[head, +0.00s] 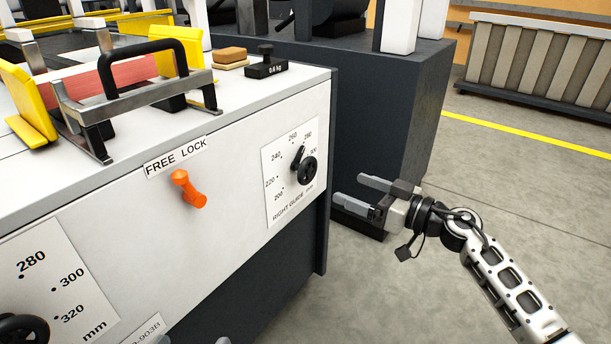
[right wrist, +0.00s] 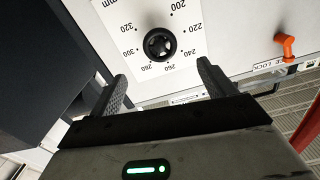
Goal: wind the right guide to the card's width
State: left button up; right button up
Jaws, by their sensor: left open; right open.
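The right guide dial (head: 284,185) is a white plate on the machine's front, marked from 200 upward. Its black knob (head: 307,170) has a pointer up toward the 260–280 marks. The knob also shows in the right wrist view (right wrist: 159,44), between and beyond the fingers. My right gripper (head: 347,189) is open and empty, to the right of the knob and apart from it. An orange lever (head: 187,188) sits under the FREE LOCK label. A reddish card stack (head: 115,78) lies between yellow guides. My left gripper (head: 191,341) shows only its fingertips at the bottom edge, apart.
A second dial (head: 62,285) with a black knob is at lower left. A metal bar with a black handle (head: 145,62), a 0.8 kg weight (head: 266,66) and a brown-topped block (head: 230,58) are on top. Open floor lies right of the machine.

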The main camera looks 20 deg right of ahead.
aim_at(310, 172)
jog(key=b+x, duration=0.4)
jog(key=x, duration=0.7)
jog(key=shift+w+a+f, duration=0.15)
jog(key=shift+w+a, duration=0.4)
jog(key=shift+w, duration=0.1)
pick_arm(q)
jog(key=shift+w+d+r+n+t+h, duration=0.2)
jog(key=shift+r+n+t+h, duration=0.1)
jog(key=shift+r+t+h, duration=0.2)
jog(key=shift+w+d+r+n+t+h, duration=0.2)
jog(key=shift+r+n+t+h, duration=0.15)
jog(key=shift+r, duration=0.25)
pick_arm(e)
jog(key=c, duration=1)
